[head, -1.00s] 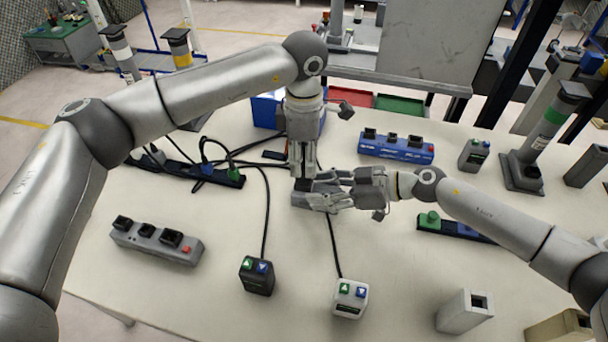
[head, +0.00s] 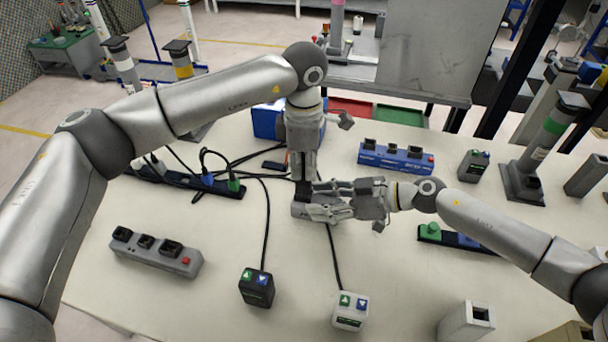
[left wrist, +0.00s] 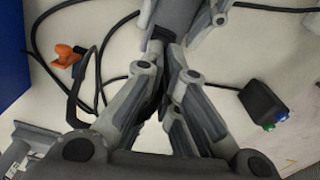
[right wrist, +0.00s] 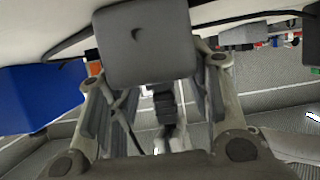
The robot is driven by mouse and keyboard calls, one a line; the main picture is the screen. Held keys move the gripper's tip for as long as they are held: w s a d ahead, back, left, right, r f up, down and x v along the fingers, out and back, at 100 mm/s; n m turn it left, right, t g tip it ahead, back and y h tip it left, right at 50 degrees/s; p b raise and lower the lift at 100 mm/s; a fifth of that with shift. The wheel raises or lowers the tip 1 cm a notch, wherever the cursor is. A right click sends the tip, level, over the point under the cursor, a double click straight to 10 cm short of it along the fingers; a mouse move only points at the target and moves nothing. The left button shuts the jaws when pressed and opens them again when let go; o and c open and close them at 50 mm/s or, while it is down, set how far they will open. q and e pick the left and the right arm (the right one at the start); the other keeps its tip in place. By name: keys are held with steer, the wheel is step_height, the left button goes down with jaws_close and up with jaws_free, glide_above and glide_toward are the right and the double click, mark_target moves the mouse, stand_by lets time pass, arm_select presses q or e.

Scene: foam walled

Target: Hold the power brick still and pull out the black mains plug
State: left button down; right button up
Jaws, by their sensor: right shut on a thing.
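The grey power brick (head: 301,210) lies near the middle of the table. My right gripper (head: 318,205) reaches it from the right and is shut on it. In the right wrist view the brick (right wrist: 147,45) fills the space between the fingers. My left gripper (head: 303,180) points straight down over the brick. In the left wrist view its fingers come close together around the black mains plug (left wrist: 163,34) at the grey brick (left wrist: 178,12). Whether they grip the plug cannot be told. The head view hides the plug behind the fingers.
A black two-button box (head: 257,287) and a white one (head: 350,310) lie in front on cables. A grey socket strip (head: 150,255) lies left, a blue one (head: 395,157) behind right. A dark strip with plugs (head: 175,178) and a blue box (head: 268,122) stand behind left.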

arm_select(q)
step_height(320, 180, up, 10)
steer(key=shift+f, duration=0.1)
arm_select(e)
steer(key=o, duration=1.3)
steer(key=shift+c, duration=0.2)
